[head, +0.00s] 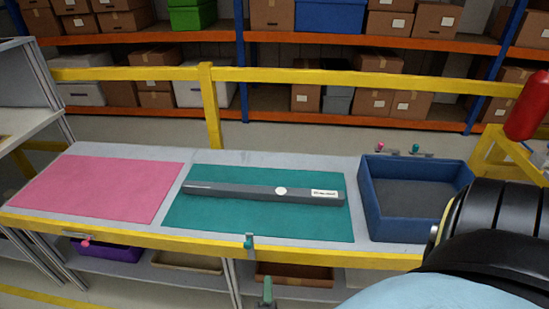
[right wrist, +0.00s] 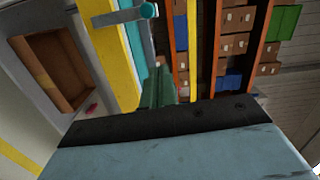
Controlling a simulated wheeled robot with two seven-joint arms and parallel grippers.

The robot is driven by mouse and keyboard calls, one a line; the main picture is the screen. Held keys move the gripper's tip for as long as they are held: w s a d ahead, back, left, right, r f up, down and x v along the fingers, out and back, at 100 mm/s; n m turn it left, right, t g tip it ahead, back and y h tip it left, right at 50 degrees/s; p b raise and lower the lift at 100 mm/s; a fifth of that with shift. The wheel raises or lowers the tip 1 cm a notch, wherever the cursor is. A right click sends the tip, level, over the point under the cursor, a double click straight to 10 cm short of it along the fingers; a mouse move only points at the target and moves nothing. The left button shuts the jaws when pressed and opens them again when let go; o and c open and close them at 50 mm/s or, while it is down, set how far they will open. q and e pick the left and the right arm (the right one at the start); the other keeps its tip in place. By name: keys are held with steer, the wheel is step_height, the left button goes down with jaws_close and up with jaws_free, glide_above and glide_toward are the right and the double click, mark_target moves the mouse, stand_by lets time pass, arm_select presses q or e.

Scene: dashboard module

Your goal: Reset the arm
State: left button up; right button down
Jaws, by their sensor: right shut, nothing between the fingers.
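My right arm comes in from the lower right in the head view. The green fingertips of my right gripper (head: 267,291) show at the bottom edge, in front of the table and below its yellow front rail. In the right wrist view the right gripper (right wrist: 158,88) has its fingers together with nothing between them. A long dark grey dashboard module (head: 250,192) with a white round mark and a label lies on the teal mat (head: 215,224), apart from the gripper. My left gripper is not in view.
The table (head: 230,158) also holds a pink mat (head: 95,188), empty, and a blue bin (head: 412,229) at right. A teal clamp (head: 248,241) sits on the front rail. Lower-shelf trays, a yellow barrier (head: 210,105) behind and a red cylinder (head: 527,106) bound the space.

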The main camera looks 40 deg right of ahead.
steer(key=shift+s+a, duration=0.3)
steer(key=shift+a, duration=0.05)
stand_by(0.3)
steer(key=s+a+f+n+g+y, duration=0.1)
steer(key=s+a+f+n+y, duration=0.2)
steer(key=a+f+n+y, duration=0.45)
steer(key=s+a+f+n+g+y, duration=0.1)
steer(key=s+a+f+n+y, duration=0.3)
steer(key=f+n, duration=0.7)
steer(key=s+d+f+n+g, duration=0.5)
steer(key=s+f, duration=0.1)
steer(key=s, duration=0.4)
steer(key=s+d+f+n+g+y, duration=0.1)
steer(key=s+d+f+n+g, duration=0.3)
steer(key=s, duration=0.6)
step_height(320, 180, down, 2)
steer(key=shift+d+f+n+g, duration=0.1)
steer(key=shift+d+n+g, duration=0.3)
steer(key=shift+d+n, duration=0.25)
steer(key=shift+d, duration=0.1)
